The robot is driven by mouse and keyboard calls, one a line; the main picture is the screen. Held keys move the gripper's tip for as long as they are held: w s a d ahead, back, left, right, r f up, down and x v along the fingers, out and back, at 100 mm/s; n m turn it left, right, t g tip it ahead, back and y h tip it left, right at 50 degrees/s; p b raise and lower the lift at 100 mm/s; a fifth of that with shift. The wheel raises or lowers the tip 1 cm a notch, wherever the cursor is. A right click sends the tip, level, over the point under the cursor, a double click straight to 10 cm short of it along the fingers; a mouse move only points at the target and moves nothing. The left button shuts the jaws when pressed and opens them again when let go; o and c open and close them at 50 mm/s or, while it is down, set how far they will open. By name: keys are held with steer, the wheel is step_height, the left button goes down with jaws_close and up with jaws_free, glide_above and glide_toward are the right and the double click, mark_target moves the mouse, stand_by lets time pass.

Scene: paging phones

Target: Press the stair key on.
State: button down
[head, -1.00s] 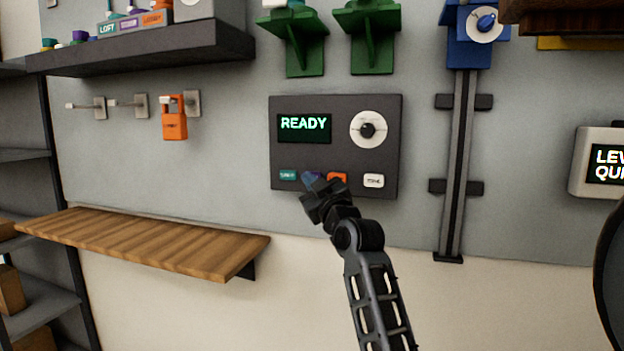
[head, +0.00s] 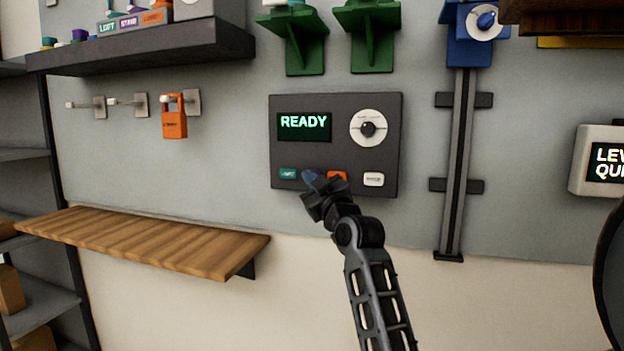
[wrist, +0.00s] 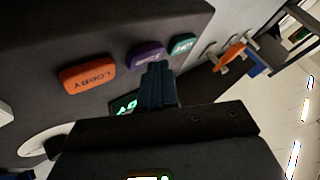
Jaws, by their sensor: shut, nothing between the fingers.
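The dark wall panel (head: 340,152) carries a row of keys under a screen reading READY. The purple key (head: 310,175), second from left, is the stair key by its place between the teal loft key (head: 288,174) and the orange lobby key (head: 338,176). My gripper (head: 317,186) is shut and empty, its tips just in front of the purple key and partly hiding it. In the wrist view the shut fingertips (wrist: 155,68) overlap the edge of the purple key (wrist: 147,52). I cannot tell whether they touch it. No light shows on that key.
A white key (head: 374,179) sits at the row's right end, and a round white dial (head: 368,128) is above. A wooden shelf (head: 150,240) juts out at lower left. A blue slider on a rail (head: 455,160) stands to the right.

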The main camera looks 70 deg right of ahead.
steer(key=shift+d, duration=0.2)
stand_by(0.3)
steer(key=shift+a, duration=0.45)
steer(key=a+p, duration=0.2)
steer(key=a, duration=0.4)
steer(key=shift+s, duration=0.3)
stand_by(1.2)
